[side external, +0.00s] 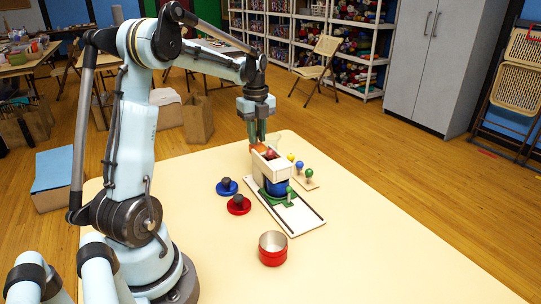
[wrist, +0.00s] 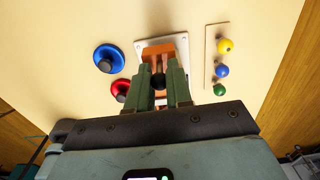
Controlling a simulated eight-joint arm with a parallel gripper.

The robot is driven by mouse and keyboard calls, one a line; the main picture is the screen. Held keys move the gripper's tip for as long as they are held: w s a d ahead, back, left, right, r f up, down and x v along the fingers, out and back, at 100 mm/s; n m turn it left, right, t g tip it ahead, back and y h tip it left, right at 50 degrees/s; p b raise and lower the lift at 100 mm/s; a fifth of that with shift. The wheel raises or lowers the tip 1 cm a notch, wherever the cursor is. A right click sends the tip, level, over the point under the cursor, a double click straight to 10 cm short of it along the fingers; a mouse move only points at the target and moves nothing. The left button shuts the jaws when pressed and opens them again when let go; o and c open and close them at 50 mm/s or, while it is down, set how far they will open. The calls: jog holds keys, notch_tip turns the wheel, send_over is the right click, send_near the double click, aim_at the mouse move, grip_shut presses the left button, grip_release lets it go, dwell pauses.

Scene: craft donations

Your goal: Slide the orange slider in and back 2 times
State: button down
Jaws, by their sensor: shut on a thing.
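The orange slider (side external: 257,148) sits at the far top of a white box-like toy (side external: 274,167) on the table. In the wrist view, the orange slider (wrist: 181,44) shows ahead of and between my fingers. My gripper (side external: 257,139) points down onto it. The fingers hide much of the slider and the toy there.
A blue disc (side external: 227,187) and a red disc (side external: 238,205) with dark knobs lie left of the toy. A strip with yellow, blue and green balls (side external: 309,173) lies right. A red cup (side external: 272,249) stands in front. The table's near right is clear.

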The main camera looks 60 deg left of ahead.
jog(key=shift+d, duration=1.9)
jog(key=shift+a, duration=2)
jog(key=c, duration=1.1)
grip_release()
